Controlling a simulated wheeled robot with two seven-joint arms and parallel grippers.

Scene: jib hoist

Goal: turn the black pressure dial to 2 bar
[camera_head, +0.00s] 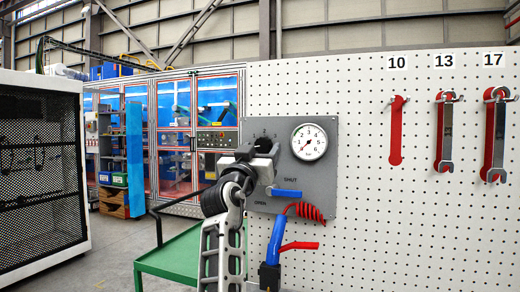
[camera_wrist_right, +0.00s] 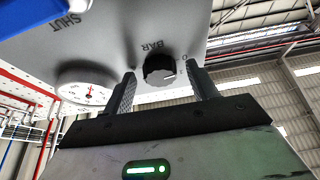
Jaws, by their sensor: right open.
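The black pressure dial (camera_wrist_right: 158,68) sits on a grey panel, under the word BAR, in the right wrist view. In the head view the dial (camera_head: 263,144) is largely hidden by my right gripper. My right gripper (camera_wrist_right: 161,72) is open, with one finger on each side of the dial; I cannot tell whether they touch it. It also shows in the head view (camera_head: 264,158), in front of the panel. The round white gauge (camera_head: 309,142) is right of the dial, its red needle toward the lower left. My left gripper is not in view.
A blue valve lever (camera_head: 286,194) is below the dial between SHUT and OPEN. A blue air gun (camera_head: 274,240) with a red coiled hose hangs below. Wrenches (camera_head: 444,132) hang on the white pegboard (camera_head: 380,220) at right. A green cart (camera_head: 175,255) stands left.

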